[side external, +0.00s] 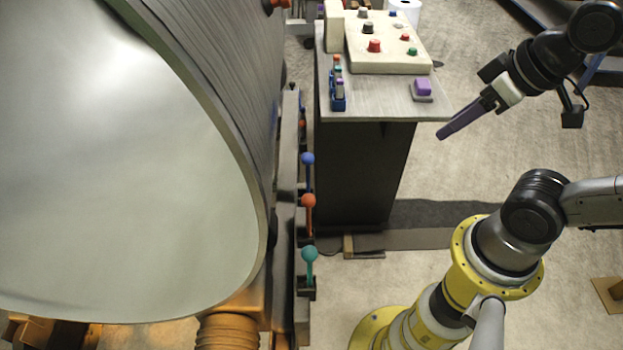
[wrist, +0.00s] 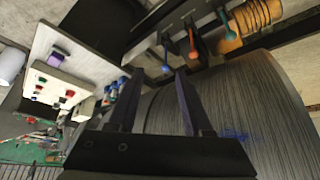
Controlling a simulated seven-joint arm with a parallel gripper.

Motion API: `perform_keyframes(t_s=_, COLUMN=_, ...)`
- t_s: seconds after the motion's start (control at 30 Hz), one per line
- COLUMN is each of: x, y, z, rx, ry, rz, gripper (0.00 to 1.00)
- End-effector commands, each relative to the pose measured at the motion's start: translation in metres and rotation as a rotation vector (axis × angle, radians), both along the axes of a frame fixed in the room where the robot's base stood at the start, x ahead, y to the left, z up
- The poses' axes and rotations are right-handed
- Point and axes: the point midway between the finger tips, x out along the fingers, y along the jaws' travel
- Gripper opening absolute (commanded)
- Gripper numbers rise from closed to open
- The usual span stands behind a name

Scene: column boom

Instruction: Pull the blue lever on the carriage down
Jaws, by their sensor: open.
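The blue lever (side external: 307,158) stands on the carriage beside the big drum, its round knob at the top of its stem. In the wrist view the blue lever's knob (wrist: 166,69) shows between my fingertips, but farther off. My gripper (side external: 440,136) is well to the right of the lever in the side view, beyond the console's corner. In the wrist view my gripper (wrist: 160,72) has its two dark fingers apart with nothing between them. An orange lever (side external: 309,201) and a teal lever (side external: 309,254) stand in the same row, nearer the side camera.
The large metal drum (side external: 120,180) rises close to the levers' left. Open floor lies right of the console.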

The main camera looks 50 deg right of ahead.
Motion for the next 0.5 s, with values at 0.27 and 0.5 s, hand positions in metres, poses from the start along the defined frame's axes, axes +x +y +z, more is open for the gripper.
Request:
perform_keyframes(t_s=0.27, x=0.005, y=0.001, z=0.012, rx=-0.042, ry=-0.022, rz=0.082, gripper=0.03)
perform_keyframes(t_s=0.5, x=0.059, y=0.005, z=0.056, rx=-0.114, ry=-0.025, rz=0.245, gripper=0.00)
